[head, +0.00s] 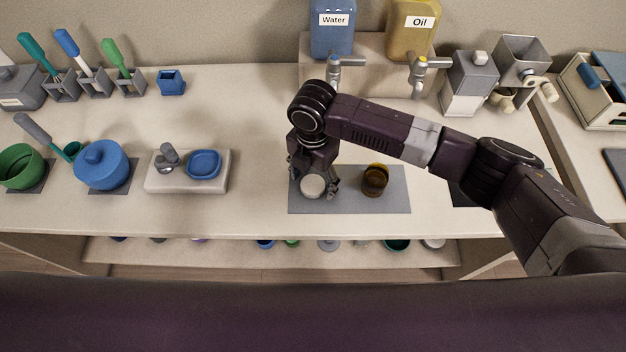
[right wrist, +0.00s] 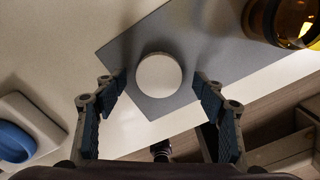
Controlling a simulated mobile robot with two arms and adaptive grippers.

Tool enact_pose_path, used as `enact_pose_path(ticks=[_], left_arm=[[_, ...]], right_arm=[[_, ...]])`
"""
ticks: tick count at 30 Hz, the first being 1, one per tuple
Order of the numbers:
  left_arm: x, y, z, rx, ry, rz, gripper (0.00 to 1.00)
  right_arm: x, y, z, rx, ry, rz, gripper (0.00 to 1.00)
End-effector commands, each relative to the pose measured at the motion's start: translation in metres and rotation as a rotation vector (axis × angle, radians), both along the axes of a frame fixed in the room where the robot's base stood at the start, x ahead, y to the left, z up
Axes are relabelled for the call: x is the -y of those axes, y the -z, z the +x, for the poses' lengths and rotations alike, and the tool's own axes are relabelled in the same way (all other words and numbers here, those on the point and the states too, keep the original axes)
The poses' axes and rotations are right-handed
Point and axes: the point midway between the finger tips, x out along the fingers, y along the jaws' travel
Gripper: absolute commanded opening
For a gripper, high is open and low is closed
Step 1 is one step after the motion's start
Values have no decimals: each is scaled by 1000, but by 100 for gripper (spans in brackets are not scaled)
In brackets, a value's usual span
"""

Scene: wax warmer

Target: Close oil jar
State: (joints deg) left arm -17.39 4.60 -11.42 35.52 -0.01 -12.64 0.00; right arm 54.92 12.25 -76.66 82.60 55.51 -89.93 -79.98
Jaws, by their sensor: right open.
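A round white lid (head: 312,186) lies on the grey mat (head: 345,203), towards its left side; it also shows in the right wrist view (right wrist: 158,75). An amber glass jar (head: 375,181) stands upright on the same mat to the right of the lid, with no lid on it. In the right wrist view the jar (right wrist: 284,22) is cut off at the top right corner. My right gripper (head: 315,192) points down over the lid, open, with one finger on either side of it. My left gripper is not in view.
Water (head: 333,28) and oil (head: 411,32) dispensers with taps stand behind the mat. A white block with a blue dish (head: 204,164) and a blue pot (head: 102,168) stand to the left. The counter between block and mat is clear.

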Motion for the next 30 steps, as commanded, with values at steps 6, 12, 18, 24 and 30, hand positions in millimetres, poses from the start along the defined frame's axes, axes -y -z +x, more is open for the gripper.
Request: enact_pose_path(ticks=[6,12,18,24,30], left_arm=[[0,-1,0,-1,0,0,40],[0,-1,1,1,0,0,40],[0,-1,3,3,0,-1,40],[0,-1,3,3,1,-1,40],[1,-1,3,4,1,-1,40]], right_arm=[[-1,5,0,2,-1,1,64],[-1,5,0,2,-1,1,63],[0,5,0,2,0,1,41],[0,5,0,2,0,1,34],[0,5,0,2,0,1,34]])
